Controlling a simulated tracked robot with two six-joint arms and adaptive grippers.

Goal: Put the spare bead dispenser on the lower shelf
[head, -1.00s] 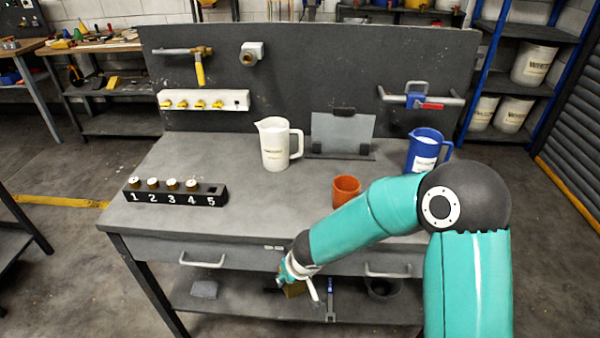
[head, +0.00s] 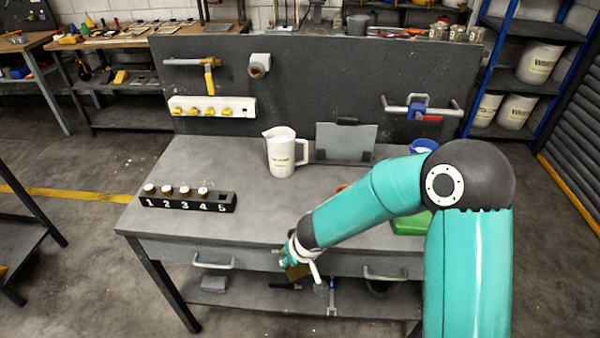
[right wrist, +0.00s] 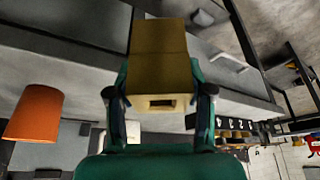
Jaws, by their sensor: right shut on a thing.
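My right gripper (head: 293,259) is shut on a tan, box-shaped piece (head: 299,271), which looks like the bead dispenser. In the right wrist view the box (right wrist: 160,45) sits between both fingers (right wrist: 160,98), with a dark rectangular opening in its near end. In the head view the gripper and box appear in front of the bench's drawer front, above the lower shelf (head: 245,297). The box is partly hidden by the gripper. My left gripper is in neither view.
The shelf holds a grey block (head: 214,283), a blue tool (head: 332,295) and a dark round container (head: 377,288). Drawer handles (head: 385,275) stick out above it. On the bench top are a white jug (head: 284,153) and a numbered rack (head: 188,202). An orange cup (right wrist: 35,113) shows in the wrist view.

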